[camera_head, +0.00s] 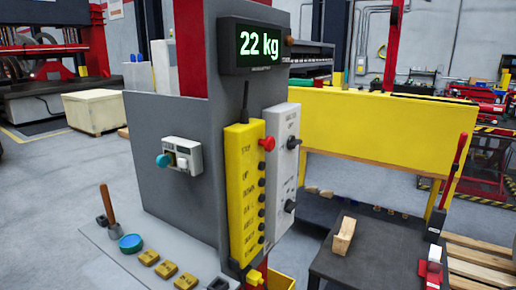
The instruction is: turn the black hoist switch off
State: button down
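A yellow pendant box (239,196) with a red knob (267,143) and a column of black buttons hangs on the grey cabinet. Beside it on the right is a light grey control box (280,165). It carries an upper black switch knob (294,142) and a lower black switch knob (290,206). The lettering on this box is too small to read, so I cannot tell which knob is the hoist switch or how either is set. My gripper is not in view.
The grey cabinet (190,110) bears a display (257,46) reading 22 kg and a small box (182,156) with a teal knob. A ledge with yellow blocks (166,269) lies in front. A dark table (365,262) with a wooden block (343,236) stands to the right.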

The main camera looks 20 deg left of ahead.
aim_at(292, 143)
jog(key=u, duration=0.95)
